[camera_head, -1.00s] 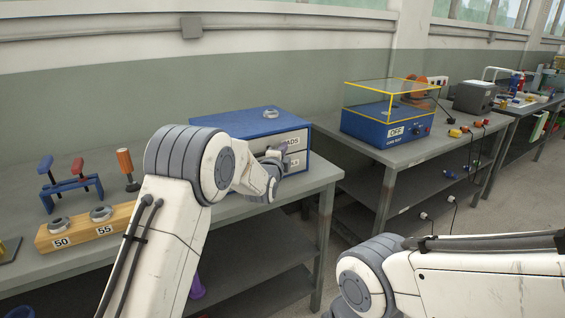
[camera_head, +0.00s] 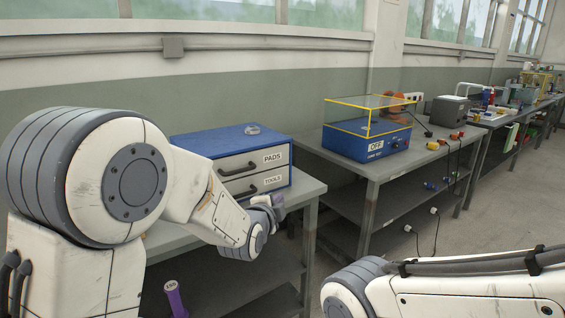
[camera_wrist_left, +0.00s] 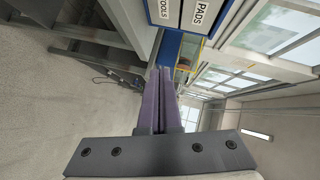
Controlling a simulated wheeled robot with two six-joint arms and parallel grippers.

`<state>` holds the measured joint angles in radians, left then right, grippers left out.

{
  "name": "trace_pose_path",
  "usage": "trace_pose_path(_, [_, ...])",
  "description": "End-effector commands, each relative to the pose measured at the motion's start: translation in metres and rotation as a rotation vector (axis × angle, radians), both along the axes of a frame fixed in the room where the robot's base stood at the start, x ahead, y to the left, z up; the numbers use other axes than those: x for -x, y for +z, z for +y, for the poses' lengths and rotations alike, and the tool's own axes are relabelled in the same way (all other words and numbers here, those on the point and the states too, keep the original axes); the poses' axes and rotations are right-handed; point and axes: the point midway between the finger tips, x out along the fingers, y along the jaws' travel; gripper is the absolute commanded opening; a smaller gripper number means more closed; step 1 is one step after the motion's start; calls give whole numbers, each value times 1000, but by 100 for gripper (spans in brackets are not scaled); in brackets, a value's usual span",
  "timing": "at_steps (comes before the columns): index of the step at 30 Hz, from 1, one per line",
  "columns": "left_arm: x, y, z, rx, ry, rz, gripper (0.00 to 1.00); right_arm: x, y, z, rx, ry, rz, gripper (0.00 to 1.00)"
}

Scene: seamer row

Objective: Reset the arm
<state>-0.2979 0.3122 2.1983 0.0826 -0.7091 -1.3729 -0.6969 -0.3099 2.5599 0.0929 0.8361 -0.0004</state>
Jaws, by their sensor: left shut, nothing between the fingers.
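My left arm comes in from the left in the head view, bent at a large grey-ringed joint. Its gripper (camera_head: 275,205) is beside the front right corner of the workbench, in front of and below the blue drawer box. In the left wrist view the two purple fingers (camera_wrist_left: 160,100) lie together, shut with nothing between them. My right arm shows at the lower right of the head view, but its gripper is out of the picture.
The blue drawer box (camera_head: 215,144), marked PADS and TOOLS, stands on the workbench (camera_head: 307,187) with a metal ring (camera_head: 252,129) on top. A second bench (camera_head: 378,168) carries a blue machine (camera_head: 350,147) marked OFF under a yellow-framed cover. Open floor lies to the right.

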Motion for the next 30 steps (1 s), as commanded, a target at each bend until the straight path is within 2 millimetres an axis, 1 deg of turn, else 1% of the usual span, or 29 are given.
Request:
trace_pose_path(1, [23, -6, -15, 71, -15, 109, 0, 0, 0, 0, 0, 0, 0, 49])
trace_pose_path(2, [37, -13, -22, 115, -15, 185, 0, 0, 0, 0, 0, 0, 0, 49])
trace_pose_path(3, [59, -22, -31, 170, -10, 291, 0, 0, 0, 0, 0, 0, 0, 49])
trace_pose_path(4, [75, -29, -36, 208, 0, 370, 0, 0, 0, 0, 0, 0, 0, 49])
trace_pose_path(5, [93, -36, -40, 243, 15, 449, 0, 0, 0, 0, 0, 0, 0, 49])
trace_pose_path(6, [118, -44, -44, 285, 41, 554, 0, 0, 0, 0, 0, 0, 0, 49])
trace_pose_path(8, [157, -56, -47, 337, 93, 706, 0, 0, 0, 0, 0, 0, 0, 49])
trace_pose_path(9, [183, -63, -47, 363, 136, 802, 0, 0, 0, 0, 0, 0, 0, 49])
trace_pose_path(11, [220, -72, -43, 391, 209, 931, 0, 0, 0, 0, 0, 0, 0, 49])
trace_pose_path(12, [243, -77, -40, 402, 259, 1004, 0, 0, 0, 0, 0, 0, 0, 49])
trace_pose_path(14, [275, -82, -33, 411, 337, 1101, 0, 0, 0, 0, 0, 0, 0, 49])
trace_pose_path(15, [294, -85, -27, 412, 390, 1156, 0, 0, 0, 0, 0, 0, 0, 49])
trace_pose_path(17, [322, -88, -18, 409, 470, 1228, 0, 0, 0, 0, 0, 0, 0, 49])
trace_pose_path(18, [339, -89, -12, 404, 523, 1271, 0, 0, 0, 0, 0, 0, 0, 49])
trace_pose_path(20, [364, -90, -2, 393, 603, 1324, 0, 0, 0, 0, 0, 0, 0, 49])
trace_pose_path(21, [380, -91, 6, 384, 659, 1356, 0, 0, 0, 0, 0, 0, 0, 49])
trace_pose_path(22, [391, -91, 12, 375, 701, 1378, 0, 0, 0, 0, 0, 0, 0, 49])
trace_pose_path(23, [399, -85, 16, 369, 732, 1392, 0, 0, 5, 0, 1, 0, 1, 49])
trace_pose_path(24, [395, -68, 14, 374, 727, 1387, 0, 0, 23, 0, 1, 0, 1, 49])
trace_pose_path(29, [394, -32, 14, 374, 725, 1387, 0, 0, 59, 0, 0, 0, 0, 49])
trace_pose_path(30, [394, -22, 14, 374, 725, 1387, 0, 0, 70, 0, 0, 0, 0, 49])
